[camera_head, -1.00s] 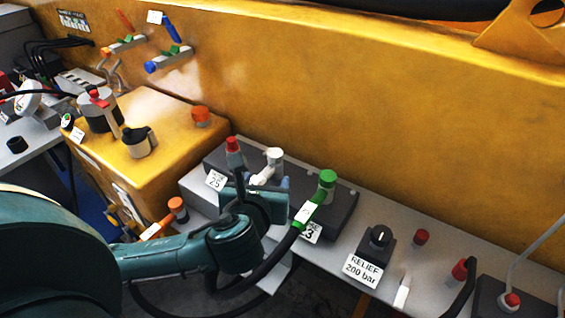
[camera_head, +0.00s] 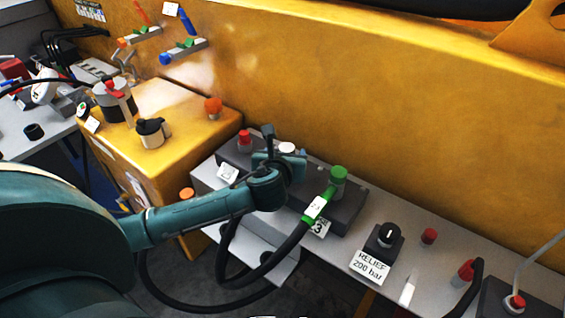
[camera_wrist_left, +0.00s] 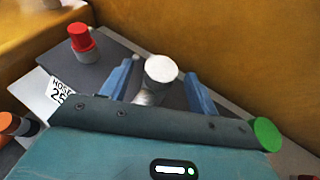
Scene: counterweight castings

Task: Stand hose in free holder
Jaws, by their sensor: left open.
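My left gripper (camera_head: 282,162) is open over the dark holder block (camera_head: 352,207). In the left wrist view its two blue fingers (camera_wrist_left: 160,90) stand on either side of a white-capped fitting (camera_wrist_left: 161,69), with gaps on both sides. Only the white cap (camera_head: 287,147) shows in the head view; whether the fitting is seated is hidden. A hose with a green fitting (camera_head: 318,208) meets the green-capped post (camera_head: 338,175) at the block's right end. My right gripper is not in view.
The grey shelf (camera_head: 405,258) carries a relief knob (camera_head: 388,237) and red caps to the right. A yellow box (camera_head: 175,110) with a dark pot (camera_head: 151,133) stands left. A yellow wall rises behind. Black hoses (camera_head: 240,284) loop below the shelf edge.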

